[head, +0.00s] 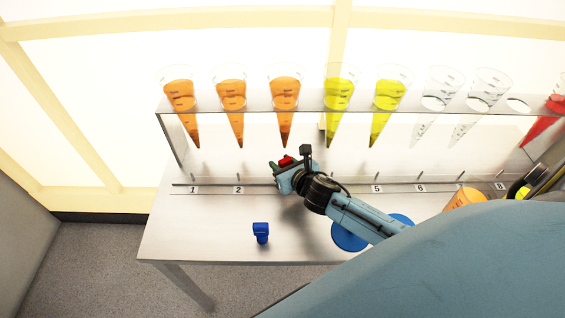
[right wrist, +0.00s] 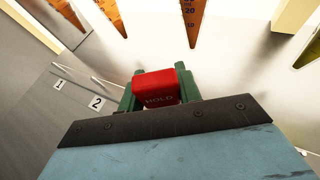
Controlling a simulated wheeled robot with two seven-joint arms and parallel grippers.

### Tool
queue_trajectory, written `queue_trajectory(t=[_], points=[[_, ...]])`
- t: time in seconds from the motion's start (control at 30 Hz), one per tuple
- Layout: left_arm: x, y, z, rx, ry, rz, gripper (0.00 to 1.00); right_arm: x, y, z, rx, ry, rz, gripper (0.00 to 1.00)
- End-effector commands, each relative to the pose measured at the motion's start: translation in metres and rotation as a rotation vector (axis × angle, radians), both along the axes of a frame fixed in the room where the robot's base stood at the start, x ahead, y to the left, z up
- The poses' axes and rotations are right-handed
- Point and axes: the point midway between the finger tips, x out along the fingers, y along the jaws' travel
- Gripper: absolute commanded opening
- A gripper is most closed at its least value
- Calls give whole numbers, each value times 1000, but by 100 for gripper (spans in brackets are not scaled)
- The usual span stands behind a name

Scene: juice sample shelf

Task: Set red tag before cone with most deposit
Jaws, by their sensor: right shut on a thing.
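My right gripper (head: 285,168) is shut on the red tag (head: 286,160), above the bench near the numbered strip, right of label 2. In the right wrist view the red tag (right wrist: 158,88) sits between the green fingers and reads HOLD. Cones hang in a raised rack (head: 308,103): three orange (head: 180,96) (head: 231,95) (head: 285,94), two yellow (head: 339,95) (head: 388,95), two clear (head: 440,92) (head: 487,91) and a red one (head: 555,106) at the right edge. Deposit depths in the tips cannot be told apart. My left gripper is not in view.
A blue block-like object (head: 261,233) stands on the bench front. An orange container (head: 464,199) stands at right. Short upright pins line the numbered strip (head: 215,189).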

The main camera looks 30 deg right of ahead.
Motion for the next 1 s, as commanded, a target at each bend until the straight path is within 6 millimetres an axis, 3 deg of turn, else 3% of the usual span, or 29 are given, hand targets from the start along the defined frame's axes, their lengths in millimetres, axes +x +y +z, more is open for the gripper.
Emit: queue_trajectory(t=[0.4,0.43,0.6,1.0], points=[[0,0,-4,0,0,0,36,0,0,-6,0,-1,1,12],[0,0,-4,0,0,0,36,0,0,-6,0,-1,1,35],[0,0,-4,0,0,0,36,0,0,-6,0,-1,0,57],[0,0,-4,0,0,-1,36,0,0,-6,0,0,0,59]])
